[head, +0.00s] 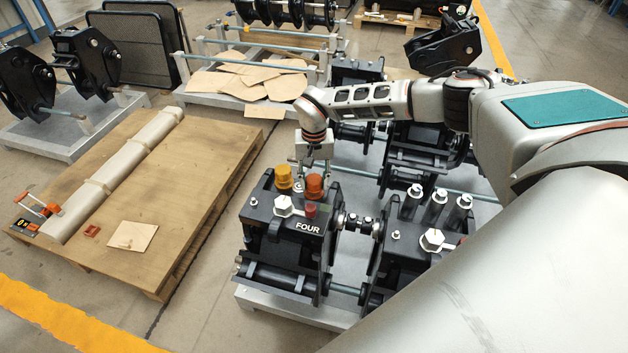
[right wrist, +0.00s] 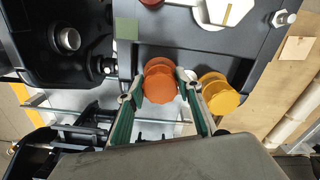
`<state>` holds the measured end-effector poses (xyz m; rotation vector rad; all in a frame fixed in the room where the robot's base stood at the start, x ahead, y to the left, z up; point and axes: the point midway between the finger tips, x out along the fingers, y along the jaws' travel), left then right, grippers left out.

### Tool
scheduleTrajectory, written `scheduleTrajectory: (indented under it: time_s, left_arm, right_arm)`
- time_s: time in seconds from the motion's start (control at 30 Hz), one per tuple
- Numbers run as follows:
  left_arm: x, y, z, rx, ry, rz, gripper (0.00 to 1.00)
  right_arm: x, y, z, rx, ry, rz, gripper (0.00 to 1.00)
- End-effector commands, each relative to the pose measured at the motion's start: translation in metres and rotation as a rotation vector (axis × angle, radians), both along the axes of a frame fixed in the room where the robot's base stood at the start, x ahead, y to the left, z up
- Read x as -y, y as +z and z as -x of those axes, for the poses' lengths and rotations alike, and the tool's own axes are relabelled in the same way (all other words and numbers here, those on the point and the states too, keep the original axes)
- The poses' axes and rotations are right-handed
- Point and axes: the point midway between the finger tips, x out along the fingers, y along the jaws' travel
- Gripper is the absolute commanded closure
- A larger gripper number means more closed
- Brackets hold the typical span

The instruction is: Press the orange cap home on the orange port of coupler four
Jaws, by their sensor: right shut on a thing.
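Coupler four (head: 285,235) is a black block with a white "FOUR" label on its top face. The orange cap (head: 315,188) is at the back right of that face, under my right gripper (head: 314,172). In the right wrist view the orange cap (right wrist: 160,87) sits between the two fingers of my right gripper (right wrist: 162,96), which is shut on it. A second orange round edge shows just behind the cap. The orange port is largely hidden, and I cannot tell how far down the cap sits. My left gripper is not in view.
A yellow cap (head: 284,177) stands close left of the orange cap; it also shows in the right wrist view (right wrist: 219,96). A smaller red cap (head: 310,211) and a white hex fitting (head: 283,206) are in front. Another black coupler (head: 400,265) stands to the right. A wooden pallet (head: 190,170) lies left.

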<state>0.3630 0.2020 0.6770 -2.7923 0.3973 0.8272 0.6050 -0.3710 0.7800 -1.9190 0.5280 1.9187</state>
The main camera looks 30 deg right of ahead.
Motion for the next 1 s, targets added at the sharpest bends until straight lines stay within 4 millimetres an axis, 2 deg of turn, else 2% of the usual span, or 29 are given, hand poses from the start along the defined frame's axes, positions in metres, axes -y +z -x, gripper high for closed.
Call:
scheduleTrajectory:
  time_s: [0.4,0.43,0.5,0.83,1.0]
  left_arm:
    - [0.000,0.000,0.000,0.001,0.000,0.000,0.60]
    - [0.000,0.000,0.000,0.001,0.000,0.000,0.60]
    - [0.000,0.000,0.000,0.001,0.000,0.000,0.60]
    - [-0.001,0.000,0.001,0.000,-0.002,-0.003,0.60]
    - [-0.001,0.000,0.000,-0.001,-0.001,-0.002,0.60]
  right_arm:
    - [0.000,-0.007,0.000,-0.001,0.001,0.001,0.81]
    - [0.000,-0.007,0.001,-0.001,0.001,0.001,0.58]
    - [0.000,-0.007,0.001,-0.001,0.001,0.001,0.46]
    - [0.000,-0.005,0.000,0.000,0.000,0.000,0.46]
    - [0.001,0.011,-0.001,0.002,-0.001,0.000,0.46]
